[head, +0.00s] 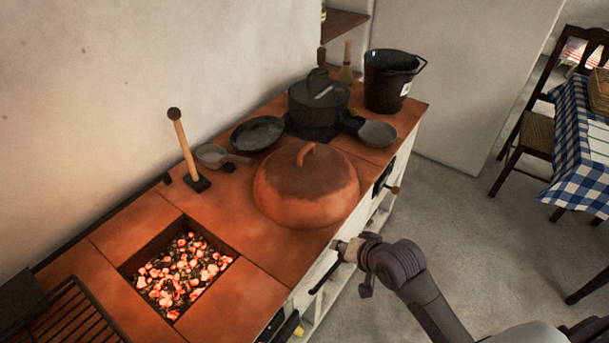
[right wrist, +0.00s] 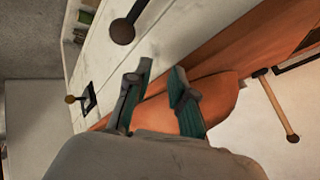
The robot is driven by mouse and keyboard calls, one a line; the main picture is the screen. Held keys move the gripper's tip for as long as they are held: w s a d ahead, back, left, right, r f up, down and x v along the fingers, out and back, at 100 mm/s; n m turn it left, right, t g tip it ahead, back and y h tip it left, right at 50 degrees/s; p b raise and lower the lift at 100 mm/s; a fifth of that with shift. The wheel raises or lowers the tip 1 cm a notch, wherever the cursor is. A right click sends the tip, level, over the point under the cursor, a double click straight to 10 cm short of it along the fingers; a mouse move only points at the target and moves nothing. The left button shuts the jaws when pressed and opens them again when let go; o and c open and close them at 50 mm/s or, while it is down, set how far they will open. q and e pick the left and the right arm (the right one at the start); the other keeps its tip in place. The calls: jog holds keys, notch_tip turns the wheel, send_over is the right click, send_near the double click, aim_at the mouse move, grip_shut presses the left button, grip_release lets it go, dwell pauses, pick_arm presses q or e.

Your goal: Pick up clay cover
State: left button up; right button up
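The clay cover (head: 306,190), a reddish-brown dome with a curved loop handle on top, sits on the terracotta stove top (head: 235,225). My right gripper (head: 362,264) is just off the stove's front edge, to the right of and below the cover in the head view. In the right wrist view its two teal-padded fingers (right wrist: 161,75) are spread apart with nothing held. Part of the cover (right wrist: 215,96) shows behind and beside the fingers there; the gripper's body hides the rest. My left gripper is not in view.
An open pit of glowing coals (head: 182,272) lies left of the cover. A black pot (head: 318,106), a dark pan (head: 257,132), a small pan (head: 377,133) and a black bucket (head: 390,80) stand behind it. An upright wooden-handled tool (head: 182,142) stands near the wall.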

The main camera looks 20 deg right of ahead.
jog(key=w+r+m+t+y, duration=0.1)
jog(key=w+r+m+t, duration=0.15)
jog(key=r, duration=0.55)
jog(key=m+t+y, duration=0.1)
jog(key=m+t, duration=0.1)
jog(key=m, duration=0.3)
send_near(308, 149)
jog(key=x, duration=0.4)
jog(key=shift+w+d+f+b, duration=0.1)
jog(key=shift+f+b, duration=0.2)
jog(key=shift+b, duration=0.05)
jog(key=shift+x, duration=3.2)
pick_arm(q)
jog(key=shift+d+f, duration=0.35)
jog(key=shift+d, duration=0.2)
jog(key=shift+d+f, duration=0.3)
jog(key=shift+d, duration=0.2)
pick_arm(e)
jog(key=shift+r, duration=0.1)
grip_shut()
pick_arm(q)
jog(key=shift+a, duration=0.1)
pick_arm(e)
jog(key=shift+r, duration=0.15)
